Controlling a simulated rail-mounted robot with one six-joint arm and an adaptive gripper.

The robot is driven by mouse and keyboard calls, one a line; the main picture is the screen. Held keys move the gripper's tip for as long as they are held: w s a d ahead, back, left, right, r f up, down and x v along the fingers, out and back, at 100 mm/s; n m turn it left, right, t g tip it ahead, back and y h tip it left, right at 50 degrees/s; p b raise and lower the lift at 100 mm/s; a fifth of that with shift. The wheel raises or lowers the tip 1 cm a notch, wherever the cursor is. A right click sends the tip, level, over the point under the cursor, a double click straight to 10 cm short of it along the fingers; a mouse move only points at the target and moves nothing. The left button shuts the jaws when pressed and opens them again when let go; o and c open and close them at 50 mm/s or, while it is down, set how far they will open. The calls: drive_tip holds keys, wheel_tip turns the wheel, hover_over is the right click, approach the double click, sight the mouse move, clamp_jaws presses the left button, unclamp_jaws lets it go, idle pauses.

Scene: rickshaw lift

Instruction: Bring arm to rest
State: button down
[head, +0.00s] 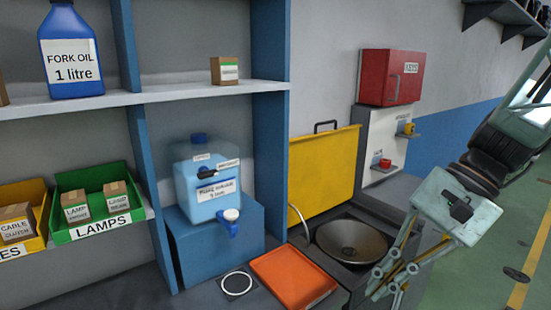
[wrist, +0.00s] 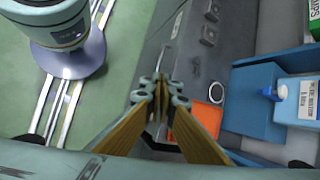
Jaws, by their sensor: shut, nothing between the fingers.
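My gripper (head: 388,283) hangs at the right of the head view, pointing down and left, just right of the dark round basin. Its pale linkages and wooden-coloured finger pads show below the pale housing. In the wrist view the fingers of my gripper (wrist: 160,92) meet at their tips, shut with nothing between them. They are above the edge of the grey bench (wrist: 190,60), with green floor to the left.
An orange tray (head: 292,278), basin (head: 352,240) and blue water container (head: 208,180) on a blue block (head: 215,248) stand left of my gripper. A yellow panel (head: 325,175) and red cabinet (head: 390,78) are behind. Green floor (head: 520,215) is clear at right.

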drive_tip(key=s+r+n+t+h, duration=0.2)
drive_tip(key=s+r+n+h, duration=0.1)
drive_tip(key=s, duration=0.5)
drive_tip(key=s+d+r+n+t+h, duration=0.1)
drive_tip(key=s+r+n+t+h, duration=0.2)
drive_tip(key=s+r+n, duration=0.2)
drive_tip(key=shift+s+d+r+h, duration=0.3)
drive_tip(key=shift+s+h, duration=0.1)
drive_tip(key=shift+s, duration=0.95)
idle(0.8)
